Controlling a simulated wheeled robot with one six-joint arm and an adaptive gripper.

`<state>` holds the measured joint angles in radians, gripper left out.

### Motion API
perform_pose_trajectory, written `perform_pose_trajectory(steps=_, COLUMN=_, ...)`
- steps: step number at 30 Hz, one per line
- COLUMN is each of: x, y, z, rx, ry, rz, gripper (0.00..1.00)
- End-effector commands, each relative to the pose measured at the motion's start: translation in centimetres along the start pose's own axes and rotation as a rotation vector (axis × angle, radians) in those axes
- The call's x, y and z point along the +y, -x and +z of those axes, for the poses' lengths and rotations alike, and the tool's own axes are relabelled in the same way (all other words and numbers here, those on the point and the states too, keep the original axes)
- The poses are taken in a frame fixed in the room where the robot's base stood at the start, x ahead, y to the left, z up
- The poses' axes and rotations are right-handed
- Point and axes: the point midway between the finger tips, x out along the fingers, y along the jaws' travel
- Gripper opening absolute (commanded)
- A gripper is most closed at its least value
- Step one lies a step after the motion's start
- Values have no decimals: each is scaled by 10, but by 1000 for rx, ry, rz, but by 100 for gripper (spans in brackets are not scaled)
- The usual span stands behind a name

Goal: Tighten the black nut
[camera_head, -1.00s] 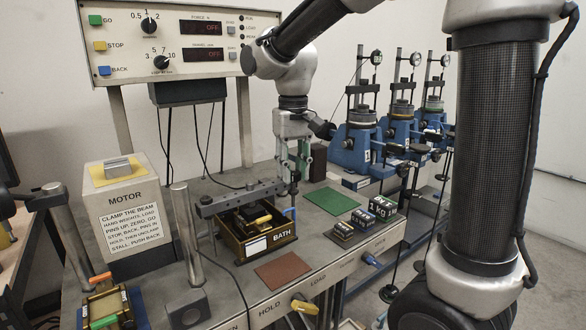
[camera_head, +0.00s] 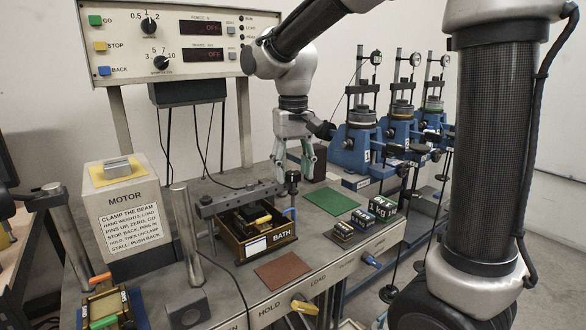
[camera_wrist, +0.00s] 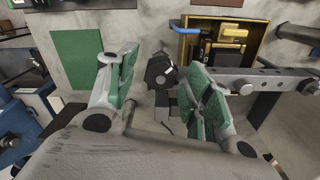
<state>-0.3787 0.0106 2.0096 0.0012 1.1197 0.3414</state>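The black nut (camera_wrist: 160,70) is a dark six-sided knob, seen from above in the wrist view. In the head view the nut (camera_head: 293,177) stands on a post at the right end of the grey beam (camera_head: 235,197), by the bath. My gripper (camera_head: 293,172) points down over it, with its green-padded fingers spread to either side. In the wrist view my gripper (camera_wrist: 163,80) is open, and the nut shows between the fingers, apart from both. I cannot tell how far above the nut the fingertips are.
The brass-coloured bath (camera_head: 262,247) stands under the beam, with a blue handle (camera_head: 290,212) near the nut. A green mat (camera_head: 331,201) lies to the right. Black weights (camera_head: 382,207) and a brown mat (camera_head: 283,268) lie nearer the front edge.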

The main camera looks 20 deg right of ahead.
Motion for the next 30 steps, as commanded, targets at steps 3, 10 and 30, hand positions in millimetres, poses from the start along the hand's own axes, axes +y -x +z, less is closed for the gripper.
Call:
perform_pose_trajectory(steps=3, x=0, y=0, z=0, rx=-1, ry=0, rz=0, gripper=51)
perform_pose_trajectory(steps=10, x=0, y=20, z=-1, rx=3, ry=1, rz=-1, gripper=51)
perform_pose_trajectory(steps=30, x=0, y=120, z=0, rx=0, ry=0, rz=0, gripper=51)
